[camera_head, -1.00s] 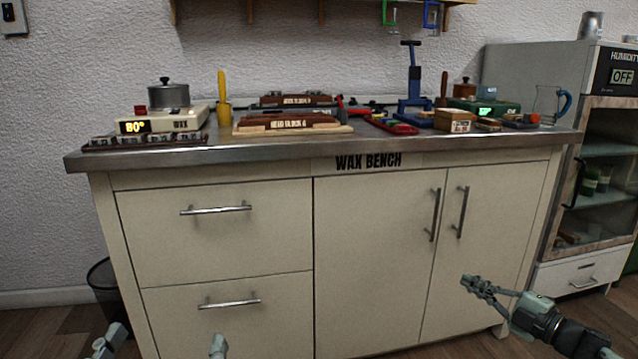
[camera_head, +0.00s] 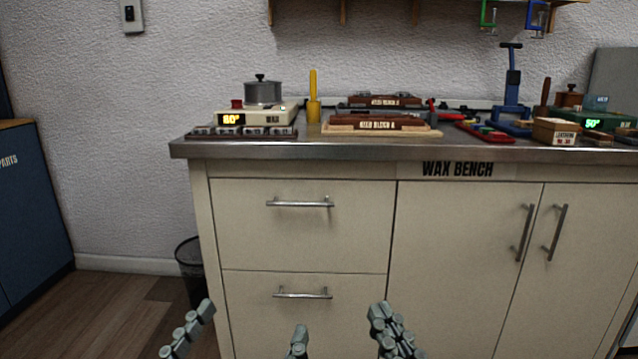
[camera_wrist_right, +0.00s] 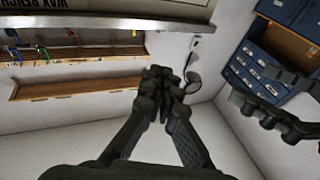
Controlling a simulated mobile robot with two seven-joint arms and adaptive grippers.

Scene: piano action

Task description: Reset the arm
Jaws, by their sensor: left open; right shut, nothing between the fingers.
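My left gripper (camera_head: 253,318) is at the bottom of the head view, low in front of the drawers of the wax bench (camera_head: 460,172). Its two fingers are spread wide with nothing between them. My right gripper (camera_head: 380,310) is just right of it, in front of the bench's cabinet front. Its fingers are together and empty, as the right wrist view also shows (camera_wrist_right: 166,78). Part of the left gripper's fingers appears at the right of the right wrist view (camera_wrist_right: 275,112). Neither gripper holds anything, and the arms behind them are mostly out of view.
The bench top carries a wax heater (camera_head: 245,116) with a pot (camera_head: 263,92), wooden blocks (camera_head: 378,123) and a blue press (camera_head: 512,85). A waste bin (camera_head: 190,262) stands left of the bench. A blue cabinet (camera_head: 28,215) is at far left, with open floor (camera_head: 115,310) between.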

